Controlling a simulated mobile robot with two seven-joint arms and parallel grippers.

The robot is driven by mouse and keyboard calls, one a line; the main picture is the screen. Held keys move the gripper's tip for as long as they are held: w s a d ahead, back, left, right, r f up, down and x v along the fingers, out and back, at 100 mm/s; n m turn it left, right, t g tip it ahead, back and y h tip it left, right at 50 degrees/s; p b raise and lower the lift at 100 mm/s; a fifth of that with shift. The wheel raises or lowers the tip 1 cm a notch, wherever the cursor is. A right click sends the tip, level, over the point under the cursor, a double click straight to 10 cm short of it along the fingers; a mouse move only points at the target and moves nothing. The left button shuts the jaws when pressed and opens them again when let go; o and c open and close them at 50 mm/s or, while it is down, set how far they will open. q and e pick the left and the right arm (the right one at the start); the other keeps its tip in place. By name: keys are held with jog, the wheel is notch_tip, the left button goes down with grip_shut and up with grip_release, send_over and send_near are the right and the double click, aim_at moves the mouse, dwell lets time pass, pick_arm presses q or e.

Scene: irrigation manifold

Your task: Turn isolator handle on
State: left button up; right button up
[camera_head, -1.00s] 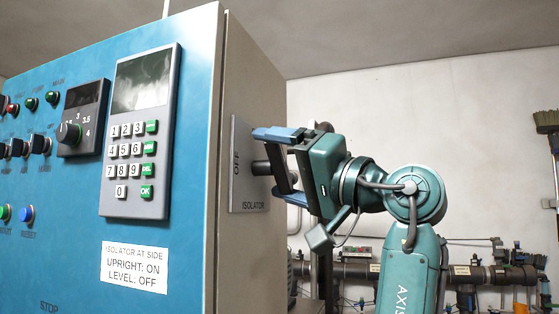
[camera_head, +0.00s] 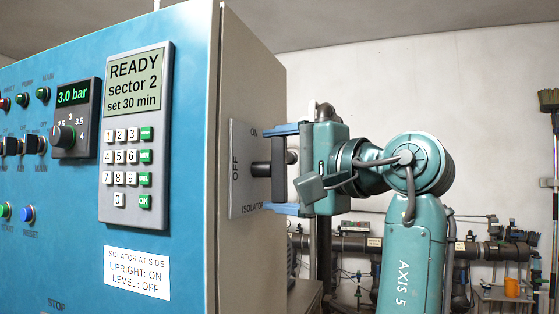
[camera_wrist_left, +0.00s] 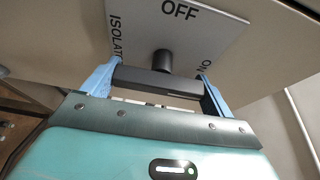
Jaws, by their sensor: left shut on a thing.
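The isolator plate (camera_head: 246,205), marked OFF, ON and ISOLATOR, is on the cabinet's side. The dark isolator handle (camera_head: 278,160) stands out from it on a short shaft and looks upright. My left gripper (camera_head: 273,169) is shut on the handle, one blue finger at its upper end and one at its lower end. In the left wrist view the black handle bar (camera_wrist_left: 155,82) lies between the two blue fingers, with its shaft running to the plate. The panel display (camera_head: 135,83) is lit and reads READY, sector 2, set 30 min. My right gripper is not in view.
The blue cabinet front (camera_head: 190,200) carries a keypad, a lit pressure dial (camera_head: 75,115) reading 3.0 bar, and several buttons. A label (camera_head: 137,272) reads upright on, level off. Pipes (camera_head: 480,250) run along the back wall, clear of my gripper.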

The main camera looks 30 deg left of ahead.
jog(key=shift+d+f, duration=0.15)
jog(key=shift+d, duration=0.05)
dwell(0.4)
pick_arm(q)
jog(key=o, duration=0.8)
jog(key=s+d+p, duration=0.2)
jog(key=d+p, duration=0.3)
jog(key=d, duration=0.8)
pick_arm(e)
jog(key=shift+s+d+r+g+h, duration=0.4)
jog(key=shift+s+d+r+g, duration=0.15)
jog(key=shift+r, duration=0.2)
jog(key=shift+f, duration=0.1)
